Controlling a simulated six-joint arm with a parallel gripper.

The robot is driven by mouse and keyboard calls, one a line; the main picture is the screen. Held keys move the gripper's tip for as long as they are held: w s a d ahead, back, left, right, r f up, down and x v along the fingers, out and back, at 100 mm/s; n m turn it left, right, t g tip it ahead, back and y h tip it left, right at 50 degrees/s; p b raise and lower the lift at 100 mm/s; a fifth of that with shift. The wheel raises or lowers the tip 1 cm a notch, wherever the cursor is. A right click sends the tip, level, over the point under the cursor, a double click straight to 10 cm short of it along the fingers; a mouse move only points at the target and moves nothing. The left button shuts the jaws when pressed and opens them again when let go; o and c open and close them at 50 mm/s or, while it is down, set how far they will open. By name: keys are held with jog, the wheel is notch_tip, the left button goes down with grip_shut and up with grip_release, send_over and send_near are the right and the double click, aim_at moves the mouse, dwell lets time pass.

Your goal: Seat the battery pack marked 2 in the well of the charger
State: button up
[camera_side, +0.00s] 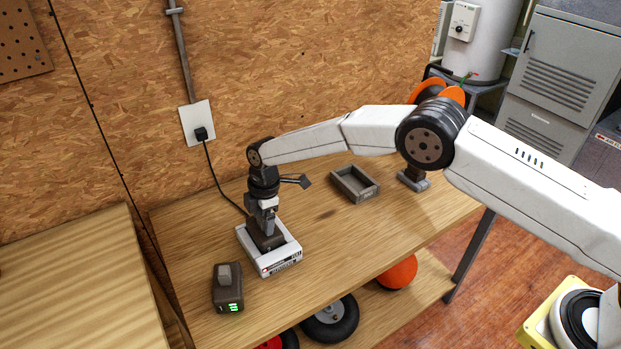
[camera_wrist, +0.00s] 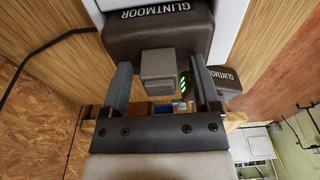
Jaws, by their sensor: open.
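The white charger (camera_side: 283,259) stands on the bench with its cord running to the wall. A dark battery pack (camera_side: 264,241) stands in its well; how fully it is seated I cannot tell. My gripper (camera_side: 267,214) is just above this pack. In the wrist view the open fingers (camera_wrist: 165,82) straddle the pack's grey top block (camera_wrist: 157,72), with a gap at each side. A second dark pack (camera_side: 228,294), with green lights and a grey block on top, stands on the bench left of the charger. No number is readable on either pack.
An empty grey tray (camera_side: 355,184) lies right of the charger, towards the wall. A small dark stand (camera_side: 413,180) is farther right. The charger cord (camera_side: 217,177) hangs from the wall outlet (camera_side: 198,124). The bench's right half is mostly clear.

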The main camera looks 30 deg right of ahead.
jog(key=shift+r, duration=0.1)
notch_tip(320, 180, up, 12)
jog(key=d, duration=0.1)
jog(key=shift+d, duration=0.25)
dwell(0.4)
dwell(0.5)
jog(key=s+d+r+m+t, duration=0.1)
jog(key=s+d+r+m, duration=0.1)
jog(key=s+d+m, duration=0.4)
jog(key=s+d+r+m, duration=0.1)
jog(key=s+d+m, duration=0.25)
jog(key=d, duration=0.45)
jog(key=s+d+f+m, duration=0.1)
jog(key=s+d+m, duration=0.3)
jog(key=s, duration=0.5)
jog(key=s+d+f+m+t+h, duration=0.1)
jog(key=s+d+m, duration=0.3)
jog(key=s, duration=0.6)
jog(key=shift+s+d+t, duration=0.2)
jog(key=shift+d+t, duration=0.1)
jog(key=shift+d, duration=0.45)
